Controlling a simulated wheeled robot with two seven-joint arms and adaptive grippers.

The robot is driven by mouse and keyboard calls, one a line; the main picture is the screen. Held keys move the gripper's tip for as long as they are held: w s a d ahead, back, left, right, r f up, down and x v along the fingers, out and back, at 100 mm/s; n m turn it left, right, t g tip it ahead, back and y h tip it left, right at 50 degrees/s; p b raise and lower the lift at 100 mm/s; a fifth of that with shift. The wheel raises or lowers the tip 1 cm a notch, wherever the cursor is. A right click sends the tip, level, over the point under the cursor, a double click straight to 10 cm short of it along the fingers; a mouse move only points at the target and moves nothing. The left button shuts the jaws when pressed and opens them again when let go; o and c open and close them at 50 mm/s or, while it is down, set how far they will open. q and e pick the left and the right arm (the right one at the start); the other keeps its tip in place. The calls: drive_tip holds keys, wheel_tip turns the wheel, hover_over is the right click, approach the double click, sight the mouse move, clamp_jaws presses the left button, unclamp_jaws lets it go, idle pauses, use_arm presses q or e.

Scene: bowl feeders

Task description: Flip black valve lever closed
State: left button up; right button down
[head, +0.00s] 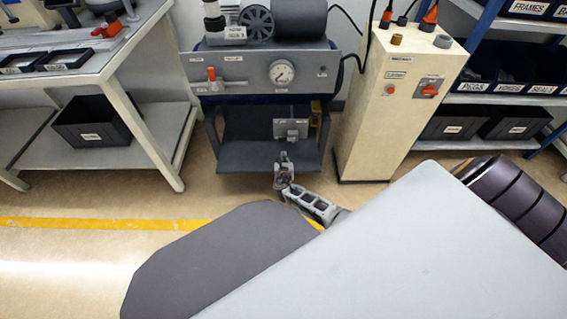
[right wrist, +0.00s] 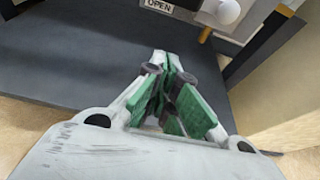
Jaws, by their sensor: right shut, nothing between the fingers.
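A small grey valve plate with a block (head: 291,129) stands at the back of the dark shelf under the compressor in the head view. The right wrist view shows an OPEN label (right wrist: 159,5) at the top edge and a long black bar (right wrist: 262,45) slanting at the upper right. I cannot tell for sure whether this bar is the black valve lever. My right gripper (head: 284,159) is at the shelf's front edge, below and apart from the plate. In the right wrist view its green-padded fingers (right wrist: 162,58) are shut and empty. My left gripper is not in view.
The dark shelf (head: 250,150) is mostly bare. Above it is a panel (head: 330,70) with a pressure gauge (head: 282,73) and an orange-handled valve (head: 212,78). A beige cabinet (head: 375,130) stands close on the right. A workbench (head: 130,100) stands on the left.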

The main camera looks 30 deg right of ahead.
sight(287, 139)
drive_tip(key=shift+b+x, duration=0.85)
drive_tip(key=shift+x, duration=0.9)
wheel_tip(287, 139, up, 4)
drive_tip(key=shift+s+p, duration=0.1)
drive_tip(key=shift+p, duration=0.55)
drive_tip(key=shift+a+r+m+y, duration=0.15)
drive_tip(key=shift+m+y, duration=0.15)
